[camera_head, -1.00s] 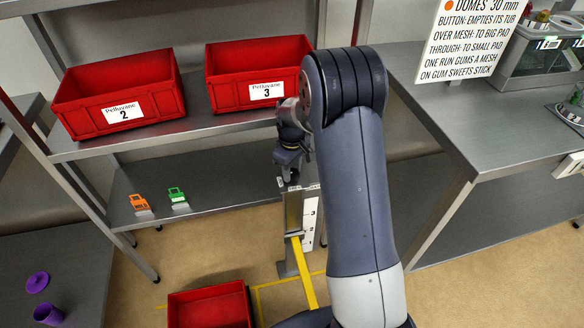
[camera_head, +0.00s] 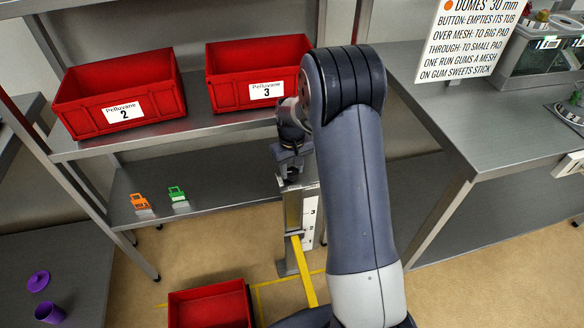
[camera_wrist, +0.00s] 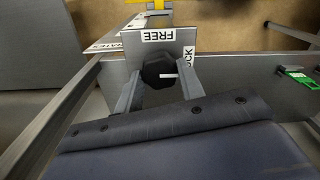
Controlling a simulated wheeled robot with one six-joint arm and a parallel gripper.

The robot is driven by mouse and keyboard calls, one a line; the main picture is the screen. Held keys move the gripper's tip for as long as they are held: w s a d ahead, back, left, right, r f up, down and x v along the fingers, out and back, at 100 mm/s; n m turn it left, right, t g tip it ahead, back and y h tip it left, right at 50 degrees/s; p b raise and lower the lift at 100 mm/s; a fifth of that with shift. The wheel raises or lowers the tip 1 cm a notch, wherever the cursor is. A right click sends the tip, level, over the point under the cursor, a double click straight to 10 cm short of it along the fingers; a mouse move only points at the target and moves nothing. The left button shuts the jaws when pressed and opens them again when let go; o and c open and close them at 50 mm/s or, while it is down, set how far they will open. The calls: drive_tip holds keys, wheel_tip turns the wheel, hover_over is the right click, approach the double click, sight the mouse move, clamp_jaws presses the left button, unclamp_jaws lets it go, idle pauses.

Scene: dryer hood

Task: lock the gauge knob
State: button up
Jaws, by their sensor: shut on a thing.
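The gauge knob (camera_wrist: 159,70) is black and faceted, on a grey plate at the top of the gauge. A white line on the knob points right in the wrist view. The FREE label (camera_wrist: 158,35) lies above the knob there. The LOCK label (camera_wrist: 189,57) is to its right, partly hidden by a finger. My gripper (camera_wrist: 160,82) is shut on the knob, one finger on each side. In the head view my gripper (camera_head: 291,170) is at the top of the gauge post (camera_head: 292,212) and hides the knob. A yellow bar (camera_head: 304,270) extends from the post.
Red bins (camera_head: 120,95) and (camera_head: 258,75) stand on the shelf behind. Orange (camera_head: 140,202) and green (camera_head: 177,194) clips lie on the lower shelf. Another red bin (camera_head: 210,305) is low in front. A metal table (camera_head: 480,120) stands at the right.

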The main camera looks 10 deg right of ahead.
sight(292, 171)
drive_tip(key=o, duration=1)
wheel_tip(292, 171, up, 11)
drive_tip(key=p, duration=0.1)
drive_tip(key=shift+f, duration=0.25)
wheel_tip(292, 171, down, 11)
drive_tip(key=shift+r+b, duration=0.2)
drive_tip(key=shift+b, duration=0.3)
drive_tip(key=shift+r, duration=0.15)
